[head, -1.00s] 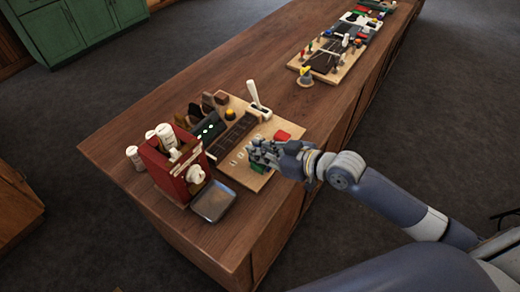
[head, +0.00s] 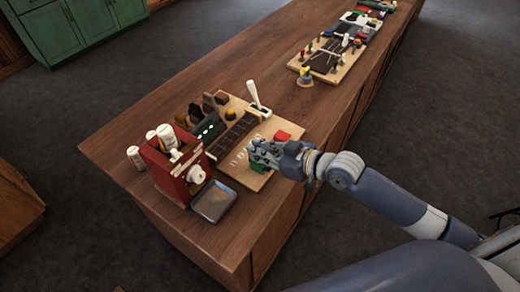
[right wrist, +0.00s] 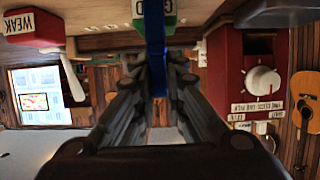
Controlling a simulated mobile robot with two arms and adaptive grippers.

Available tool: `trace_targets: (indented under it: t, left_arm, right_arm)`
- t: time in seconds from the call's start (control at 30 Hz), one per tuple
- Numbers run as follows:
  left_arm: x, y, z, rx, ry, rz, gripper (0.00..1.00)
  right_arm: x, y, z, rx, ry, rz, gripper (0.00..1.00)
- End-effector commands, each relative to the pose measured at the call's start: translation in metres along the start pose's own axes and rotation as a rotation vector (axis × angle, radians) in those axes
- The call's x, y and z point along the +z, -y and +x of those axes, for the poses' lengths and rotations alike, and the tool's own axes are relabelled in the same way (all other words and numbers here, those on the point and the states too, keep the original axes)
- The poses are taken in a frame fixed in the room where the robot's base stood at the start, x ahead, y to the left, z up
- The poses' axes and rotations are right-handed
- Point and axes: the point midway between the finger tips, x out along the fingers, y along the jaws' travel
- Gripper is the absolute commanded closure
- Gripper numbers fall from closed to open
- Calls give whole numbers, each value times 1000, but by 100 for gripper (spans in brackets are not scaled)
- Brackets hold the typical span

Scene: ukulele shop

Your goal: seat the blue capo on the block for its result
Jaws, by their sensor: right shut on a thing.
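My right gripper (head: 255,152) is over the front right part of the light wooden board (head: 230,174) on the counter. In the right wrist view its fingers (right wrist: 155,85) are shut on the blue capo (right wrist: 155,45), a narrow upright blue bar. In the head view the capo cannot be made out behind the fingers. A dark fretted block (head: 231,138) lies on the board to the left of the gripper. A green piece (head: 261,168) shows just below the fingers, and a red piece (head: 283,135) lies behind them. My left gripper is not in view.
A red box (head: 178,172) with a white knob stands left of the board, with a grey tray (head: 214,203) in front. A white lever (head: 255,95) rises at the board's back. Another crowded board (head: 325,62) lies farther along. Bare counter (head: 285,95) lies between the boards.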

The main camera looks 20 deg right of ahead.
Motion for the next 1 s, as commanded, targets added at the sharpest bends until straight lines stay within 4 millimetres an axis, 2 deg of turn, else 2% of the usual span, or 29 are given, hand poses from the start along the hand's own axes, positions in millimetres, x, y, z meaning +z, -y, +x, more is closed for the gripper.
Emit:
trace_targets:
  t: [0.77, 0.8, 0.83, 1.0]
  left_arm:
    - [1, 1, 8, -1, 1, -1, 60]
    - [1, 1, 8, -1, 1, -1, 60]
    - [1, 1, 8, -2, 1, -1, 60]
    - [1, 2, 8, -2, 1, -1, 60]
  right_arm:
    - [10, 0, 5, 0, -1, -1, 100]
    - [10, 0, 5, 0, -1, -1, 86]
    - [10, 0, 4, 0, -2, -1, 80]
    - [10, 0, 4, 0, -1, 0, 80]
